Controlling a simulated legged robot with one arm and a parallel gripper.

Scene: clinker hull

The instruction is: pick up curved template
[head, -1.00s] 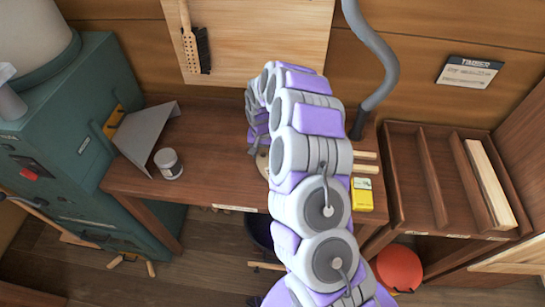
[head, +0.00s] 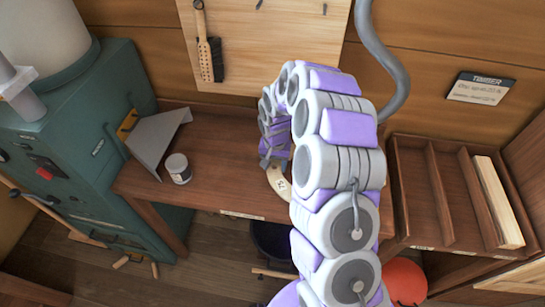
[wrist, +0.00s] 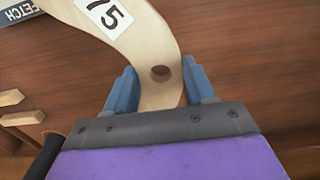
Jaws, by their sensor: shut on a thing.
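In the head view the template (head: 278,183) shows just below my gripper (head: 270,160), over the front part of the wooden bench. My arm hides part of the template and the bench behind it. I cannot tell how far the template is above the bench top.
A green machine (head: 70,150) is at the left. A divided timber rack (head: 445,195) is at the right. An orange ball-like object (head: 405,281) sits below.

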